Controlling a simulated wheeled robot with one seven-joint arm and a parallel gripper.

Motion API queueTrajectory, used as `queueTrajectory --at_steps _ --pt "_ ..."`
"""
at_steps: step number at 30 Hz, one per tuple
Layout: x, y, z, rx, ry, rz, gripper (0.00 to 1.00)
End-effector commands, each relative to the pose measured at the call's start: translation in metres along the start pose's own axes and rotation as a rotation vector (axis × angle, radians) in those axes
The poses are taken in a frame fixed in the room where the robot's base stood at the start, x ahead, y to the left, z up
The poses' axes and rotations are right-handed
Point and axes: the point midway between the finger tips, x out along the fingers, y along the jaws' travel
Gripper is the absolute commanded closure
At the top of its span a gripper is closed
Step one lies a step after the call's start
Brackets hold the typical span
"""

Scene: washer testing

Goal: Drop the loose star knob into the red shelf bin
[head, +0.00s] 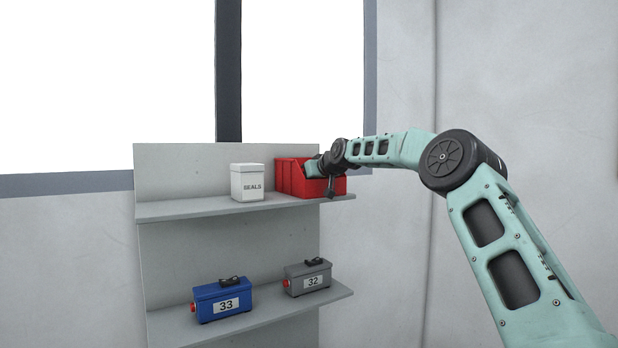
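The red shelf bin (291,178) stands on the upper shelf at its right end. My gripper (331,188) is at the front right of the bin, seen small and dark against the red. My wrist covers part of the bin's opening and right side. I cannot tell whether the fingers are open or shut, or whether they hold anything. I cannot make out a loose star knob in this view. The inside of the bin is hidden.
A white SEALS container (247,182) stands left of the bin on the upper shelf (185,209). A blue box marked 33 (222,299) and a grey box marked 32 (308,278) stand on the lower shelf (172,327). The upper shelf's left part is clear.

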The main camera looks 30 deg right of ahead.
Motion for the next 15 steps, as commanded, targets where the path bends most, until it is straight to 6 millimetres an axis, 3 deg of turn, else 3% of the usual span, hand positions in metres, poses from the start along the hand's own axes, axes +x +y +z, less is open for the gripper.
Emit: queueTrajectory --at_steps 15 --pt "0.0041 0.0004 0.0097 -0.001 0.000 0.001 0.88"
